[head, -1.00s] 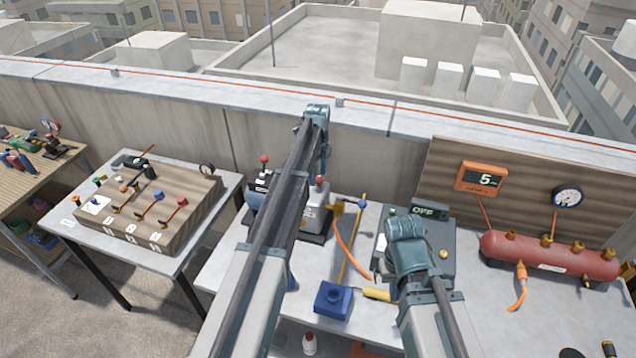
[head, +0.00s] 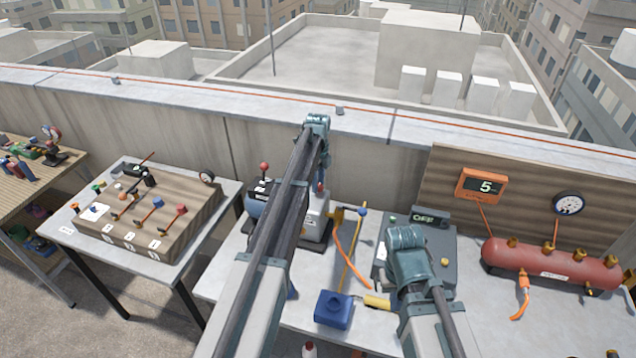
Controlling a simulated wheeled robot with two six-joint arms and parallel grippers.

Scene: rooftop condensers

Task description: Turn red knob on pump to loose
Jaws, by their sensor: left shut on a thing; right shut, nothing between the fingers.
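The pump (head: 313,228) is a grey and blue machine on the workbench, largely hidden behind my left arm. A red knob (head: 264,167) on a stem stands at its left end. A second red knob (head: 320,187) shows only as a sliver beside my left wrist. My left gripper (head: 320,172) points down there and is shut on that second knob; its fingers are mostly hidden by the arm. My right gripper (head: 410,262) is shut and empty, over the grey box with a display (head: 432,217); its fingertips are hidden.
A blue block (head: 333,310) and a yellow-handled tool (head: 377,301) lie near the bench front. A red tank (head: 550,264) with brass fittings stands right, below an orange display reading 5 (head: 482,186) and a round gauge (head: 568,204). A side table (head: 70,231) carries a wooden lever board (head: 190,215).

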